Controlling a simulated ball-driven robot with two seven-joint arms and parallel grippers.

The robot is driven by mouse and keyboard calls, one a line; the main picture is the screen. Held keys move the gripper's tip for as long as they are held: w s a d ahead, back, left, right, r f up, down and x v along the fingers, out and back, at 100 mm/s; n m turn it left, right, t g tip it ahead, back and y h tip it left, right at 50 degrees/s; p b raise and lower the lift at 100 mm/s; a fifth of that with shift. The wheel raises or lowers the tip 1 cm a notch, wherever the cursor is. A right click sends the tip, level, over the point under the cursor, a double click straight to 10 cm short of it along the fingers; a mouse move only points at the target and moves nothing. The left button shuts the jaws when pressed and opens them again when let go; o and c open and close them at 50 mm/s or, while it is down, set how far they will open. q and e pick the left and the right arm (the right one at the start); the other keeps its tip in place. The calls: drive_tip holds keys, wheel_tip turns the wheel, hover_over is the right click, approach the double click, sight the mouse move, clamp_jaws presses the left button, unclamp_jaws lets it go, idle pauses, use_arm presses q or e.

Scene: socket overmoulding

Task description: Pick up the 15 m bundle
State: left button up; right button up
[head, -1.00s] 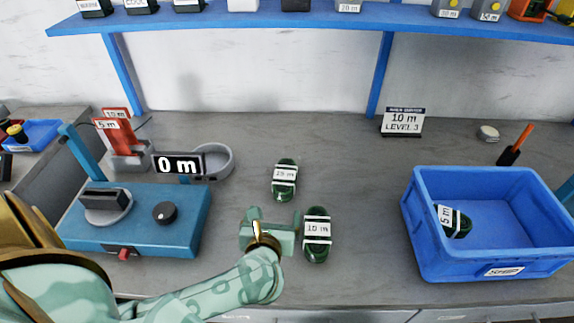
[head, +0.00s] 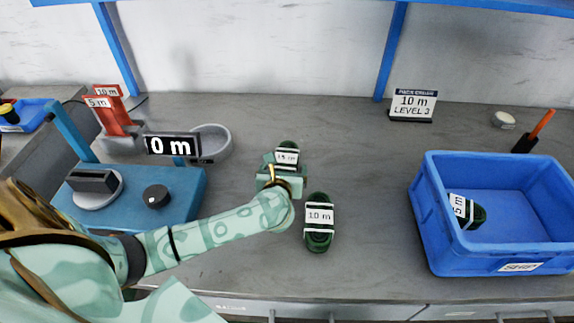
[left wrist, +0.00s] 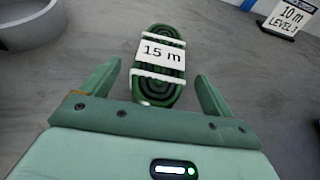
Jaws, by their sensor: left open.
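The 15 m bundle (head: 287,157) is a dark green coil with white bands and a "15 m" label, lying on the grey bench. It also shows in the left wrist view (left wrist: 160,67), ahead of and between the two fingers. My left gripper (head: 283,168) is open, close in front of the bundle, and hides its near part in the head view. In the left wrist view the open fingers of the gripper (left wrist: 155,85) stand on either side of the bundle's near end, apart from it. My right gripper is not in view.
A 10 m bundle (head: 319,222) lies just right of my left forearm. A blue crate (head: 470,258) at the right holds a 5 m bundle (head: 477,214). A blue device (head: 185,190) with a "0 m" display (head: 172,145) stands left. A "10 m LEVEL 3" sign (head: 413,105) stands behind.

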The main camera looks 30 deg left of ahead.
use_arm(q)
drive_tip(key=shift+x, duration=1.1)
drive_tip(key=c, duration=1.3)
